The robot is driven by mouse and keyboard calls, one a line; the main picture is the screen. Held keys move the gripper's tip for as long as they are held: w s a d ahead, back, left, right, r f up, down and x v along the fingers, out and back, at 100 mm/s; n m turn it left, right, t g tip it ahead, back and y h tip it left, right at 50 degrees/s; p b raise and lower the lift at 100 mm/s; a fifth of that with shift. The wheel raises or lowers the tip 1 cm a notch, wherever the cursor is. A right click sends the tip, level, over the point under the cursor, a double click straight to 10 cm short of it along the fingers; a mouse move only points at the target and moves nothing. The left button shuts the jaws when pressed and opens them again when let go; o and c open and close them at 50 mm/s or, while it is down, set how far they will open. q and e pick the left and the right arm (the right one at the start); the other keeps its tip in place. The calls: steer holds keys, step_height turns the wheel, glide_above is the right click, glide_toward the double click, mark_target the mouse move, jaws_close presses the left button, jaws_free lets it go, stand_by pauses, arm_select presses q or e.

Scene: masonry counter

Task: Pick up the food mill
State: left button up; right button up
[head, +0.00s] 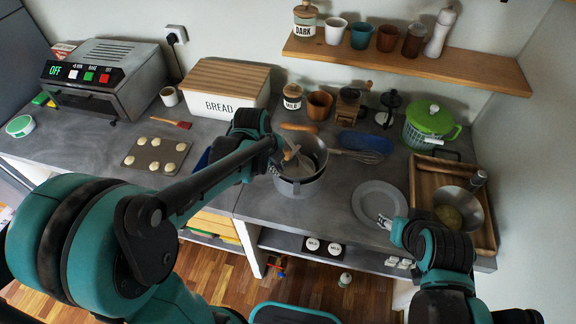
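The food mill appears to be the grey metal bowl (301,186) on the middle of the counter, with an orange-brown wooden handle (298,127) behind its rim. Its inside is partly covered by my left gripper (287,158), which is over the bowl's left side. Whether the fingers touch it, or are open or shut, I cannot tell. My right gripper (385,222) is small in view, by the front right edge of the grey plate (379,200), well to the right of the bowl. Its finger state is unclear.
A whisk (358,156) and a blue dish (363,142) lie right of the bowl. The bread box (225,85) is behind left. A shelf (400,62) overhangs the back.

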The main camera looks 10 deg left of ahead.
arm_select(q)
steer(key=x, duration=0.3)
steer(key=shift+w+f+b, duration=0.1)
steer(key=shift+f+b, duration=0.05)
steer(key=shift+b, duration=0.2)
jaws_close()
